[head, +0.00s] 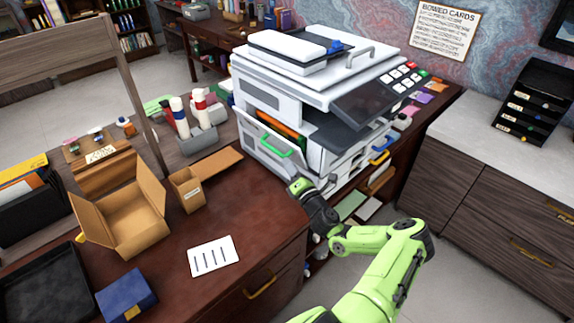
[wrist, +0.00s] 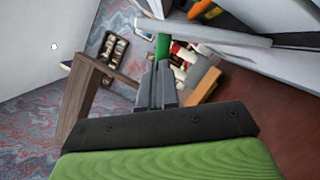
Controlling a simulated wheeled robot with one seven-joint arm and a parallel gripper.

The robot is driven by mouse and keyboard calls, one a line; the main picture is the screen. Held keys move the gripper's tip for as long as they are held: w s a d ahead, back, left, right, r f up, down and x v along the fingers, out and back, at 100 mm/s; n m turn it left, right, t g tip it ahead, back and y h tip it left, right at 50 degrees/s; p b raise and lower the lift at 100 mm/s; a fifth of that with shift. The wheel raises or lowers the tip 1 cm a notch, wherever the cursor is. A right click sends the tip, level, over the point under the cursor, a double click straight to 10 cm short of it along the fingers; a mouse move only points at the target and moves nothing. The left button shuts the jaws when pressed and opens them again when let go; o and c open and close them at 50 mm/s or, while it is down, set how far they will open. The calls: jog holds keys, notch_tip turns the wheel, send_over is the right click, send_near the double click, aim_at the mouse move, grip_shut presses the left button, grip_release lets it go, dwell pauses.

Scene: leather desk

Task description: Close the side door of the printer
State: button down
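The white printer (head: 320,85) stands on the brown leather desk. Its side door (head: 262,140), a pale panel with a green handle (head: 272,151), hangs open and tilted outward on the printer's left side. Something orange shows inside the opening. A green piece (wrist: 162,46), probably the handle, shows just past the tips, by the pale panel (wrist: 205,33).
A small brown box (head: 187,190), an open carton (head: 125,205) and a white card (head: 213,256) lie left on the desk. A bottle holder (head: 195,135) stands left of the door. Shelves with papers (head: 365,207) are right of my gripper.

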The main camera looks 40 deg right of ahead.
jog(key=shift+w+d+r+p, duration=0.1)
jog(key=shift+d+r+p, duration=0.55)
jog(key=shift+d+r, duration=0.55)
